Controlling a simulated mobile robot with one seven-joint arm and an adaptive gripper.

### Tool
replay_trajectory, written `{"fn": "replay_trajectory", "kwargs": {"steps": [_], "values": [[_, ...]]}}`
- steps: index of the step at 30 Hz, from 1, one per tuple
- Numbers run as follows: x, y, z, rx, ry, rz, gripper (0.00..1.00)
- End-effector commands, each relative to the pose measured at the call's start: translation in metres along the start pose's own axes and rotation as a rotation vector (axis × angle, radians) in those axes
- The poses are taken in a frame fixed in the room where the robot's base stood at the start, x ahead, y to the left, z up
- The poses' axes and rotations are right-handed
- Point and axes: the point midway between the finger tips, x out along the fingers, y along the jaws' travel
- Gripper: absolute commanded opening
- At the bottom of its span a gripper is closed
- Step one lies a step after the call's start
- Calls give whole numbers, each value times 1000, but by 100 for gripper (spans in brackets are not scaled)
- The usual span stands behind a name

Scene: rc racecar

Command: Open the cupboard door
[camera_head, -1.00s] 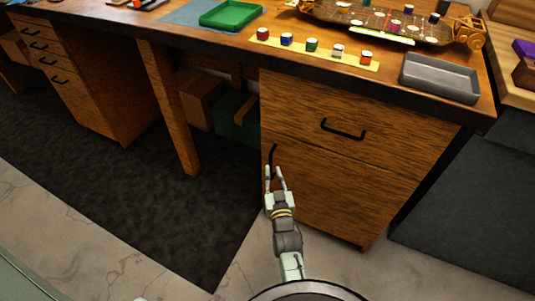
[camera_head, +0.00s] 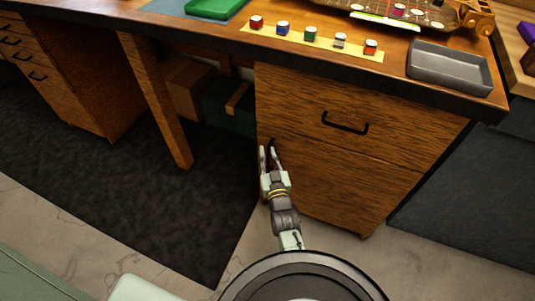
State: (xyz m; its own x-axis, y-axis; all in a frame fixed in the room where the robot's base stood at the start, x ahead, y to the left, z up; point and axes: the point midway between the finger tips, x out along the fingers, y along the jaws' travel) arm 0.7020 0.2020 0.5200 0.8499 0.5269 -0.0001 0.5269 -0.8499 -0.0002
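The cupboard door (camera_head: 345,185) is the lower wooden front of the right-hand cabinet, below a drawer (camera_head: 398,118) with a black horizontal handle (camera_head: 345,123). The door looks closed. Its dark upright handle (camera_head: 272,145) is at the door's left edge, mostly hidden behind my fingers. My gripper (camera_head: 268,152) is at this handle with its two fingers apart and pointing up at it. I cannot tell whether the fingers stand around the handle or only in front of it, or whether they touch it.
The workbench top (camera_head: 385,82) overhangs the cabinet and carries a grey tray (camera_head: 448,68), several small paint pots and a green tray (camera_head: 215,8). A wooden leg (camera_head: 155,100) stands left of the cabinet. The floor in front is clear.

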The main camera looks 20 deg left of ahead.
Motion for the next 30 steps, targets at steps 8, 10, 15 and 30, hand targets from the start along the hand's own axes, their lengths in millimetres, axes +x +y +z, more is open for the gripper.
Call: {"fn": "replay_trajectory", "kwargs": {"steps": [8, 10, 15, 30], "values": [[0, 0, 0, 0, 0, 0, 3], [0, 0, 0, 0, 0, 0, 0], [0, 0, 0, 0, 0, 0, 0], [0, 0, 0, 0, 1, 0, 0]]}}
